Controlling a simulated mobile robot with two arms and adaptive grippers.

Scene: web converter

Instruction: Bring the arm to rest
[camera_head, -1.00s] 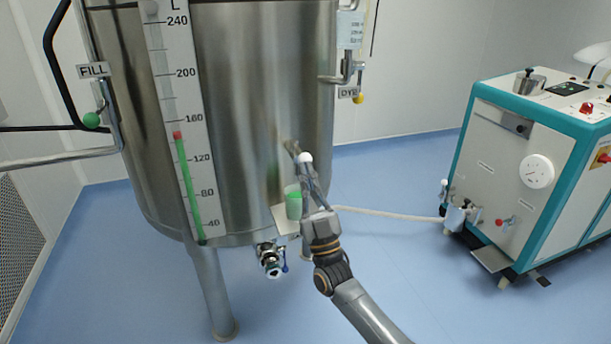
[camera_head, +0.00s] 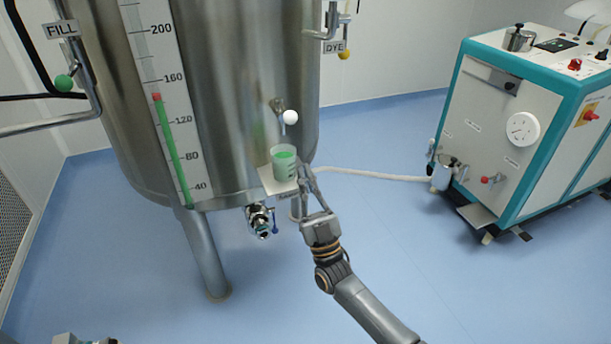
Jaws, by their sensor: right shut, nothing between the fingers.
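My right gripper (camera_head: 304,178) is shut and empty, with its fingers pointing up toward the tank. Its fingertips are just right of a clear cup (camera_head: 284,164) with green liquid; I cannot tell whether they touch it. The cup stands upright on a small pale shelf (camera_head: 268,184) at the tank's front. A white ball-ended handle (camera_head: 290,117) sits above the cup on the tank wall, clear of the fingers. My right arm comes in from the bottom right.
The large steel tank (camera_head: 225,80) fills the upper left, with a level gauge (camera_head: 170,130) and a bottom valve (camera_head: 261,220). A pale hose (camera_head: 375,175) runs to the teal-and-white machine (camera_head: 500,130) at right. The blue floor between them is open.

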